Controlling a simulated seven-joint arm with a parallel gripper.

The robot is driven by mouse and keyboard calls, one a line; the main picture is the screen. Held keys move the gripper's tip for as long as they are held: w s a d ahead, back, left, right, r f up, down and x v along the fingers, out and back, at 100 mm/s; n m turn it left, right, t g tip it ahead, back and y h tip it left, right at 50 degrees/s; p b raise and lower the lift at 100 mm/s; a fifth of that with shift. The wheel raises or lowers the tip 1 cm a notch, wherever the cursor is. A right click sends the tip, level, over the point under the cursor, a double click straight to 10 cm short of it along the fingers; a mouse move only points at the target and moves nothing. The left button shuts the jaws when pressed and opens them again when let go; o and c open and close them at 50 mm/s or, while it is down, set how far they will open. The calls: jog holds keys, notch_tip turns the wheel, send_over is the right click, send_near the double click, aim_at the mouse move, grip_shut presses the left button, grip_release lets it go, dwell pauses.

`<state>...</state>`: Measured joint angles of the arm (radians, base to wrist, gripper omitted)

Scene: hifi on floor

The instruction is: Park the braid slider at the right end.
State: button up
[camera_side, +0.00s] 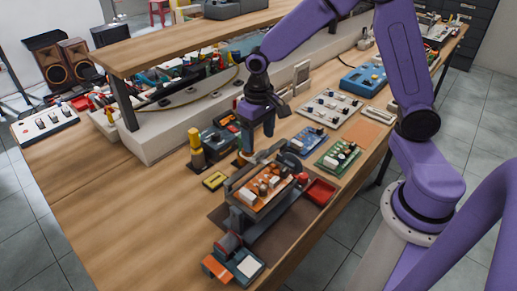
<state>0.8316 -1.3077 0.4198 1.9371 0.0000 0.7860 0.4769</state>
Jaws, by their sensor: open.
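My gripper (258,142) points down over the bench, fingers apart, with nothing seen between them. Its fingertips are just behind the far end of a board holder (236,222) that carries an orange circuit board (262,188). A small yellow part (240,159) shows low beside the left finger; whether they touch I cannot tell. I cannot make out for sure which part is the braid slider. The fingers and the holder hide part of the area below the gripper.
A red tray (320,192), a green board (338,155) and a blue board (308,140) lie right of the holder. A yellow-topped post (197,151) and a yellow block (214,181) stand left. A raised shelf (190,45) is behind. The bench's front left is clear.

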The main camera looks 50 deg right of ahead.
aim_at(258, 153)
jog(key=shift+f, duration=2.55)
grip_shut()
jog(key=d, duration=1.1)
jog(key=shift+d, duration=0.35)
grip_release()
jog(key=shift+r, duration=0.15)
notch_tip(258, 153, up, 17)
jog(key=shift+r, duration=0.1)
